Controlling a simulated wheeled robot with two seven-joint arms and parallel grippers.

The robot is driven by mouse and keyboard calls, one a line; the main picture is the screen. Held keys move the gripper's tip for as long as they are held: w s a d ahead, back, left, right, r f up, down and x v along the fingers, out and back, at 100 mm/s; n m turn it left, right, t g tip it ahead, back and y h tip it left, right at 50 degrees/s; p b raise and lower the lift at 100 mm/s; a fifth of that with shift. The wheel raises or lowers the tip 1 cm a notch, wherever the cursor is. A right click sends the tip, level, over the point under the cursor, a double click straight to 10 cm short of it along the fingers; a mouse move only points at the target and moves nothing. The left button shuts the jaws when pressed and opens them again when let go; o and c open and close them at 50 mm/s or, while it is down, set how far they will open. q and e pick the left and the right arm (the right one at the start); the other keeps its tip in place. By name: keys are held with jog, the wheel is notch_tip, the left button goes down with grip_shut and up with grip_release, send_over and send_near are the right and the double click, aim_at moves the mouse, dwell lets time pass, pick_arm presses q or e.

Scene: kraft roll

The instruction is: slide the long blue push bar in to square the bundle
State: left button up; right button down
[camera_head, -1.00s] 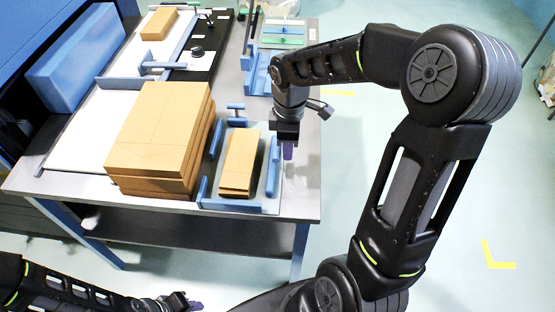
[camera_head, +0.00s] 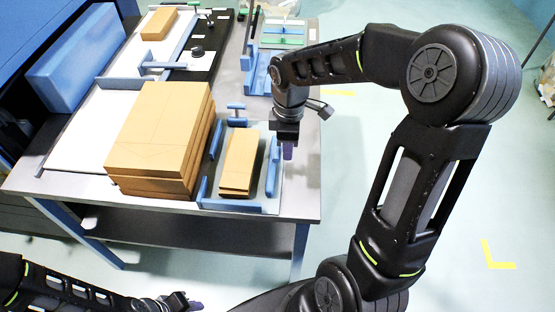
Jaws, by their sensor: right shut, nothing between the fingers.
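A small bundle of brown kraft sheets (camera_head: 238,160) lies in a fixture of blue bars on the table, its lower sheets showing unevenly at the near end. A long blue bar (camera_head: 272,165) stands along the bundle's right side, with a narrow gap between. Another blue bar (camera_head: 215,138) runs on its left side, and a small blue T-shaped piece (camera_head: 236,107) sits behind it. I cannot tell for sure which bar is the push bar. My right gripper (camera_head: 288,152) is shut and empty, pointing down just right of the right bar's far end. My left gripper (camera_head: 192,304) is low at the bottom edge, away from the table; its jaw opening is unclear.
A tall stack of brown sheets (camera_head: 158,130) stands left of the fixture on a white board (camera_head: 88,150). A large blue block (camera_head: 75,58) is at the back left. A tray with green items (camera_head: 283,32) is at the back. The table's right edge (camera_head: 315,185) is close to my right gripper.

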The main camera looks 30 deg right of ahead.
jog(key=shift+a, duration=0.15)
jog(key=shift+w+a, duration=0.7)
jog(key=shift+a, duration=0.2)
jog(key=shift+w+a, duration=0.7)
jog(key=shift+a, duration=0.15)
jog(key=shift+d, duration=0.1)
jog(key=shift+s+d, duration=0.75)
jog(key=shift+d, duration=0.15)
jog(key=shift+s+d, duration=0.7)
jog(key=shift+d, duration=0.2)
notch_tip(320, 180, up, 7)
jog(key=p, duration=0.6)
